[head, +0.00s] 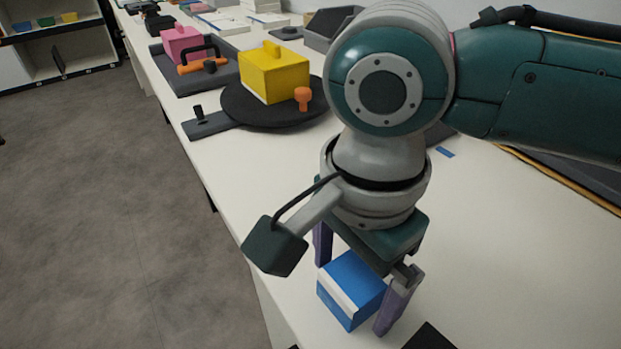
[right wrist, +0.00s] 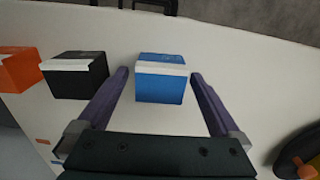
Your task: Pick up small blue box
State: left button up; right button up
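The small blue box (head: 351,291) with a white band stands on the white table near its front edge. In the right wrist view the blue box (right wrist: 160,84) lies between the fingers, toward their tips. My right gripper (head: 352,298) is open, pointing down, with one purple finger on each side of the box. In the right wrist view my right gripper (right wrist: 160,75) shows gaps between both fingers and the box. The far finger is partly hidden in the head view. My left gripper is not in view.
A black box (right wrist: 76,76) and an orange box (right wrist: 16,70) stand left of the blue box in the right wrist view. Farther along the table (head: 490,260) are a yellow box (head: 274,75) on a black round plate and a pink box (head: 181,44).

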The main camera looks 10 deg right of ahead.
jog(key=c, duration=1.3)
jog(key=shift+c, duration=0.2)
